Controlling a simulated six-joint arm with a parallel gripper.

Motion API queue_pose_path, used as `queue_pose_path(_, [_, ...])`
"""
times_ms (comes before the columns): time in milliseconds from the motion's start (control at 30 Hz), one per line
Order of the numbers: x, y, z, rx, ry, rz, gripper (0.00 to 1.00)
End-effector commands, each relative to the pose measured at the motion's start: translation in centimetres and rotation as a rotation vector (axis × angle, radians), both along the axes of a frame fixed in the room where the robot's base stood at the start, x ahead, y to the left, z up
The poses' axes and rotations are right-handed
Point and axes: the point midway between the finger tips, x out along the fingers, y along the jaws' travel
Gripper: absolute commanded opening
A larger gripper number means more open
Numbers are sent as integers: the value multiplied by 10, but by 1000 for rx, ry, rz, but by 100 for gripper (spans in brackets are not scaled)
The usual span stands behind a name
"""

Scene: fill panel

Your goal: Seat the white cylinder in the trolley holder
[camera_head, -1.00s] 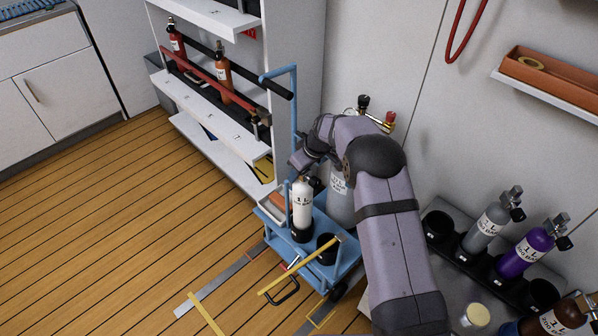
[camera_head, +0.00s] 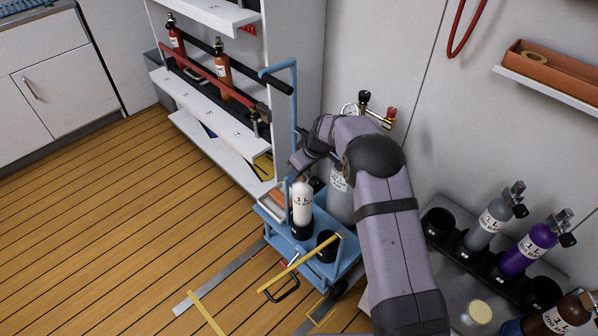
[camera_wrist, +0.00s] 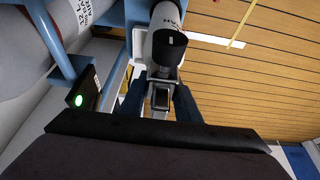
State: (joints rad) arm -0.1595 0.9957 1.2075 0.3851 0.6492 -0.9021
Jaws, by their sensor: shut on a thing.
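The white cylinder (camera_head: 302,209) stands about upright on the blue trolley (camera_head: 318,268). Its lower end is at the black cup holder (camera_head: 301,233); how deep it sits inside I cannot tell. My gripper (camera_head: 304,168) is above it, and the arm partly hides the valve. In the wrist view, the dark fingers of my gripper (camera_wrist: 160,100) are shut on the cylinder's valve end, beside its black knob (camera_wrist: 170,46). Part of the white body (camera_wrist: 168,14) shows beyond the knob.
A second black cup (camera_head: 327,246) on the trolley looks empty. A large grey cylinder (camera_head: 341,198) stands right behind the white one. The trolley's blue post (camera_head: 294,115) rises close to my gripper. A yellow bar (camera_head: 300,266) crosses the trolley's front. Open floor lies left.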

Motion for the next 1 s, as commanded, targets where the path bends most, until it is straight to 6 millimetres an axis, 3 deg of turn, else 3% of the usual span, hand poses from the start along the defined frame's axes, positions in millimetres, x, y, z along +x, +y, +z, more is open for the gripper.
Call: queue_pose_path(1000, [4, 1, -12, 3, -13, -2, 0])
